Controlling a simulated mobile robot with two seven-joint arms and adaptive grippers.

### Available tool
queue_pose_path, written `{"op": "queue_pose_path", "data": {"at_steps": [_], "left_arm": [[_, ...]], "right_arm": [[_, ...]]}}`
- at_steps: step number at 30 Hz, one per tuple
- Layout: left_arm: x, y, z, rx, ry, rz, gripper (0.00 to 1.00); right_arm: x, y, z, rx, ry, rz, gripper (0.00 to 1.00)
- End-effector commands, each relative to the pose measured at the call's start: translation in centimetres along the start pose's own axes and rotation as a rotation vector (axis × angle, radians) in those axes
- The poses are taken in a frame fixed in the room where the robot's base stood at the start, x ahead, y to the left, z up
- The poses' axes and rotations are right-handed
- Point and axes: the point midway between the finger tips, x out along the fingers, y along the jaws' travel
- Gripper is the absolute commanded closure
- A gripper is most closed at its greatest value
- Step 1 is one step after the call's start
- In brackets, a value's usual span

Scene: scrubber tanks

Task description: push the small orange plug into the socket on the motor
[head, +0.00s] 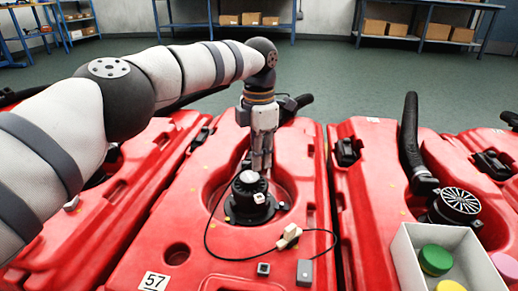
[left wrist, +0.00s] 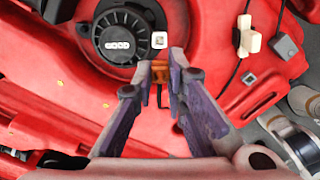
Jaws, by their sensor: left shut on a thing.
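The motor (head: 250,203) is a round black unit in the recess of the middle red tank. In the left wrist view the motor (left wrist: 121,36) has a black cover, with a small white socket (left wrist: 158,40) at its edge. The white socket (head: 259,198) also shows in the head view. My left gripper (head: 261,169) points down just behind the motor. In the left wrist view my left gripper (left wrist: 168,75) is shut on the small orange plug (left wrist: 161,73), which is apart from the socket in the picture. The fingers partly hide the plug. My right gripper is out of view.
A white connector (head: 289,233) on a black cable lies on the tank near a grey block (head: 305,272). A white box (head: 408,257) with coloured caps stands at lower right. Neighbouring red tanks (head: 370,210) flank the middle one. Shelves (head: 420,27) stand far back.

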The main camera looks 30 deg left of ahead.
Motion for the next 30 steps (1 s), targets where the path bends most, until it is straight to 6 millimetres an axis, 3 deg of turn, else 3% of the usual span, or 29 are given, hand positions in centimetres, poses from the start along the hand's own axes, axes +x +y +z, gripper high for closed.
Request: {"op": "queue_pose_path", "data": {"at_steps": [21, 30], "left_arm": [[7.5, 0.0, 0.0, 0.0, 0.001, 0.0, 1.0], [7.9, 0.0, 0.0, 0.0, 0.0, 0.001, 1.0]], "right_arm": [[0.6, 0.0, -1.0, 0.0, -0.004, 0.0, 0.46], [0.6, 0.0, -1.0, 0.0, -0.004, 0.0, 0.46]]}}
